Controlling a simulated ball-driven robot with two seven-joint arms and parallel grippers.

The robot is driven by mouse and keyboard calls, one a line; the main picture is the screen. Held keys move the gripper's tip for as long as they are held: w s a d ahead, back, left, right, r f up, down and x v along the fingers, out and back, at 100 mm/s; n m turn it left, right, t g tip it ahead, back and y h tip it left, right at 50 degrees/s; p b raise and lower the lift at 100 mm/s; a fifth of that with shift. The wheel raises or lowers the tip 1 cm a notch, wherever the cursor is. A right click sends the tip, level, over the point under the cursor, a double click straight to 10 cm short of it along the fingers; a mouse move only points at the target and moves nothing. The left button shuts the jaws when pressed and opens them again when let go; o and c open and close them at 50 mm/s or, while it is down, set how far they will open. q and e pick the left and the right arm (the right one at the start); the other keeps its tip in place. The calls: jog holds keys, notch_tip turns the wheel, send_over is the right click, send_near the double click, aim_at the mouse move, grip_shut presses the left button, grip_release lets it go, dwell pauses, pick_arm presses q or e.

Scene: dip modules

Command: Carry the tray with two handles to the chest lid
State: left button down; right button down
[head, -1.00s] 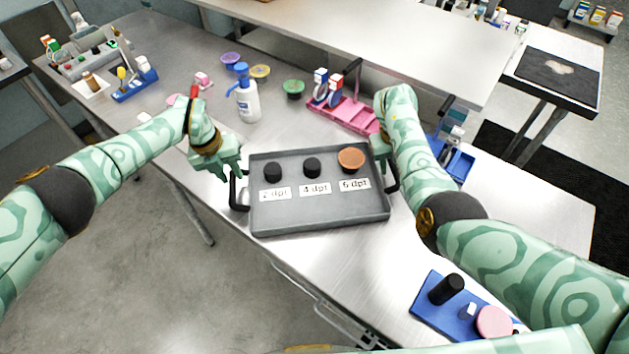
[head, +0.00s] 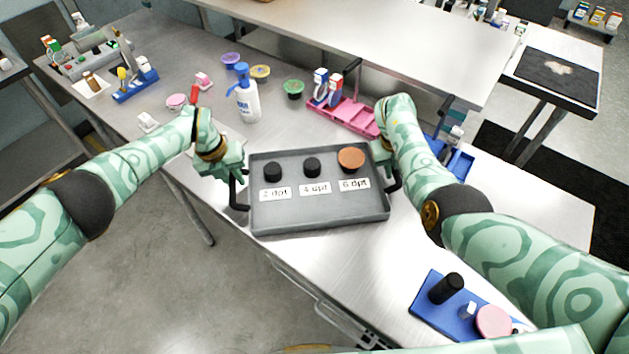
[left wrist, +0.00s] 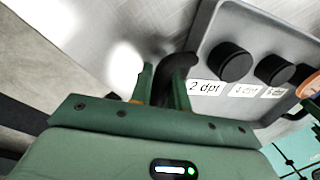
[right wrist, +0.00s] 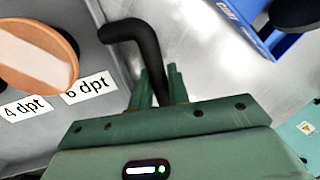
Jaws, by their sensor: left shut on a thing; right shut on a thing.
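The grey tray (head: 320,215) with two black handles is in the middle of the head view, roughly level, over the near edge of the steel table. It holds two black-capped pots and one brown-topped pot, labelled 2, 4 and 6 dpt. My left gripper (head: 236,176) is shut on its left handle, which also shows in the left wrist view (left wrist: 178,62). My right gripper (head: 386,168) is shut on its right handle, clear in the right wrist view (right wrist: 140,40). I cannot tell whether the tray's underside touches the table. I cannot make out a chest lid.
A pump bottle (head: 246,98), a pink rack (head: 345,113) and several small coloured dishes stand behind the tray. A blue holder (head: 450,305) with a black cylinder lies at the near right. Bare steel tabletop (head: 500,220) shows to the right.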

pick_arm(q)
jog(key=shift+r, duration=0.1)
pick_arm(e)
jog(key=shift+r, duration=0.1)
